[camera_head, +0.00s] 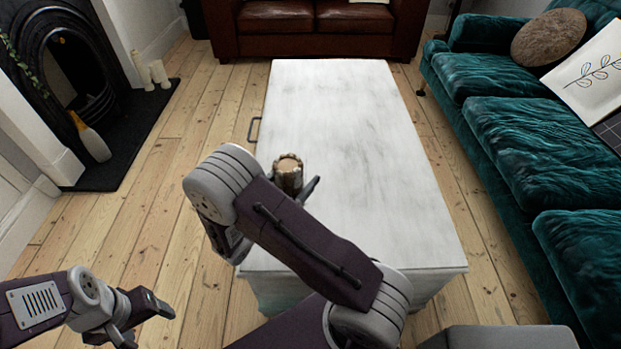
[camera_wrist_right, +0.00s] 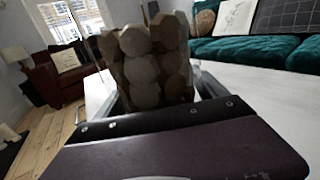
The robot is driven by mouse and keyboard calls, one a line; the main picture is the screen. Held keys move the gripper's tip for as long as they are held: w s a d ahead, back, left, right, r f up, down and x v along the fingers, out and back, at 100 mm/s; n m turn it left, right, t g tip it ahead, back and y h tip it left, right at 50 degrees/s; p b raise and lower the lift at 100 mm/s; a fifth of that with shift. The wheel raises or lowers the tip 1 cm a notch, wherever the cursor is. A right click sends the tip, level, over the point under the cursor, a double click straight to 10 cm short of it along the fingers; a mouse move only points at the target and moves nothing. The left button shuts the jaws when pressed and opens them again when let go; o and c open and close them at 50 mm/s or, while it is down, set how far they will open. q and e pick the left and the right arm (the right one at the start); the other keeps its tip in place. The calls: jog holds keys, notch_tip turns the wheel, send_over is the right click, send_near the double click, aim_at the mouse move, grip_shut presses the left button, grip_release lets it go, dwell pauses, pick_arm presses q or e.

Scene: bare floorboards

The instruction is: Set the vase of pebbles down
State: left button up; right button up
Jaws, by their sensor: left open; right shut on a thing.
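The vase of pebbles (camera_head: 288,176), a small brown vessel with a pale top, shows near the left edge of the white table (camera_head: 345,140). In the right wrist view the vase (camera_wrist_right: 150,68) stands upright, its side covered with rounded pebble shapes. My right gripper (camera_head: 296,190) is shut on it, with a finger on each side in the wrist view (camera_wrist_right: 163,98). My right arm hides the vase's lower part in the head view, so I cannot tell whether it touches the table. My left gripper (camera_head: 144,322) is open and empty, low over the floor at the left.
The tabletop beyond the vase is bare. A teal sofa (camera_head: 540,150) runs along the right, and a brown leather sofa (camera_head: 310,28) stands at the far end. Bare floorboards lie between.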

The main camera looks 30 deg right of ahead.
jog(key=shift+f+b, duration=1.4)
jog(key=shift+f, duration=0.7)
jog(key=shift+r, duration=0.15)
jog(key=o, duration=2)
